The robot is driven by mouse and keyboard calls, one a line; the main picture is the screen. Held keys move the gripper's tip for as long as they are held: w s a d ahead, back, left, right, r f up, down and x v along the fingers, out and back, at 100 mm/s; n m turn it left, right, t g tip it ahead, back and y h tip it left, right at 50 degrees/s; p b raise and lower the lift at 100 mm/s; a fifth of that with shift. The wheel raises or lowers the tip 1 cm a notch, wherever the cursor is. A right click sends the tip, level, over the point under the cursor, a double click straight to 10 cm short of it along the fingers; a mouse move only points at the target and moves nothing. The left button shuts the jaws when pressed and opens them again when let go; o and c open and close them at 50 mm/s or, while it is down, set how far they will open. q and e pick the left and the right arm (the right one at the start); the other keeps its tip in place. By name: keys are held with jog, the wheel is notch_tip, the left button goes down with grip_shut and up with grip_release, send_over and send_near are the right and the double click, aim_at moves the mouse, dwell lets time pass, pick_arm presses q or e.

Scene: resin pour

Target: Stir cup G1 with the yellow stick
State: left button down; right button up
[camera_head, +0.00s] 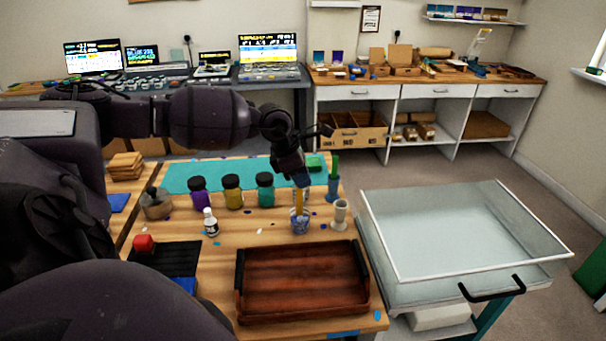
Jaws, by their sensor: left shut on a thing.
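My left gripper (301,181) is over the work table, pointing down, and is shut on the yellow stick (299,203). The stick stands roughly upright, its lower end inside a small cup (300,226) with blue markings. I take this cup to be G1, but no label can be read. The stick's lower tip is hidden by the cup, and the cup's contents cannot be made out. My right gripper does not show.
A pale cup (340,214) and a blue holder with a green stick (333,188) stand close right. Purple, yellow and teal jars (265,190) and a white bottle (210,222) stand left. A wooden tray (303,312) lies in front. A clear-walled cart (470,260) is at right.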

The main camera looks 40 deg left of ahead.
pick_arm(q)
notch_tip(320, 180, down, 3)
jog(key=shift+f+b, duration=0.2)
jog(key=shift+b, duration=0.55)
jog(key=shift+f, duration=0.5)
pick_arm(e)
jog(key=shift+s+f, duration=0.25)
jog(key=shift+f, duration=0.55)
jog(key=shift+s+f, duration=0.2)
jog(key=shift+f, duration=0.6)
